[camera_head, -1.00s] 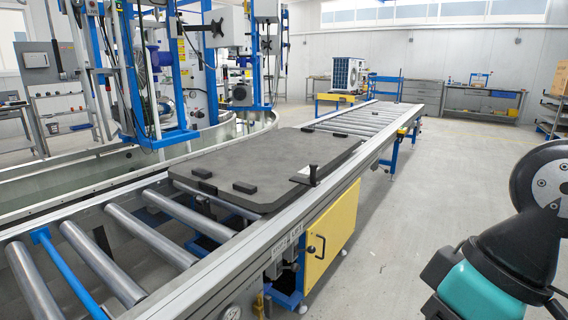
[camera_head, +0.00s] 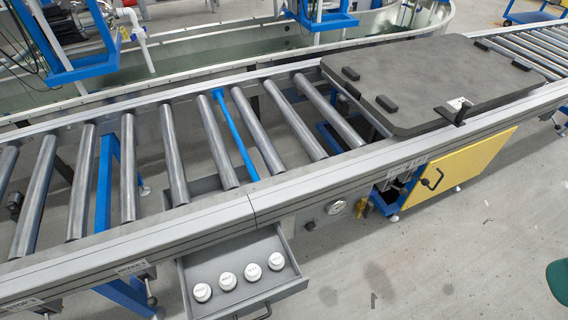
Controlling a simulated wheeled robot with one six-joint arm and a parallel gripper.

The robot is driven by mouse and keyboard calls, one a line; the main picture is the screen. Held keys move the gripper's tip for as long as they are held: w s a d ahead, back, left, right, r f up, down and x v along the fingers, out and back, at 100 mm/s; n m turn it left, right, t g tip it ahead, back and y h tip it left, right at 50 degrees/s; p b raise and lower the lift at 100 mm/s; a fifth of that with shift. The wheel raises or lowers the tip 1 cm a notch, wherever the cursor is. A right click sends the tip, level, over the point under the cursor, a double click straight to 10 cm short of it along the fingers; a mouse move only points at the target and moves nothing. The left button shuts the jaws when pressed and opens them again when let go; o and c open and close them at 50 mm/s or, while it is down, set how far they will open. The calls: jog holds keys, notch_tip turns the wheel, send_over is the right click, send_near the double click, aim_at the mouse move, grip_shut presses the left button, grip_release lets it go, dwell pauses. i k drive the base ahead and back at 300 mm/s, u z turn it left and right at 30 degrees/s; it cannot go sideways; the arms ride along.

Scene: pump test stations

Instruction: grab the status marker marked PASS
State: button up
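Several white round markers, among them the leftmost (camera_head: 202,292) and the rightmost (camera_head: 276,261), stand in a slanting row inside an open grey drawer (camera_head: 290,285) below the roller conveyor. Each has small dark lettering on top, too small for me to read, so I cannot tell which one says PASS. They stand apart from one another, and nothing covers them. My gripper is not in view. Only a teal piece of my arm shows at the right edge, well away from the drawer.
The roller conveyor (camera_head: 178,170) runs above and behind the drawer, with its front rail overhanging it. A dark pallet plate (camera_head: 440,75) lies on the conveyor at right. A yellow cabinet door (camera_head: 465,170) is below it. The floor (camera_head: 430,260) right of the drawer is clear.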

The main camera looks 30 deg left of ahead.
aim_at(204, 292)
jog(key=u, duration=1.75)
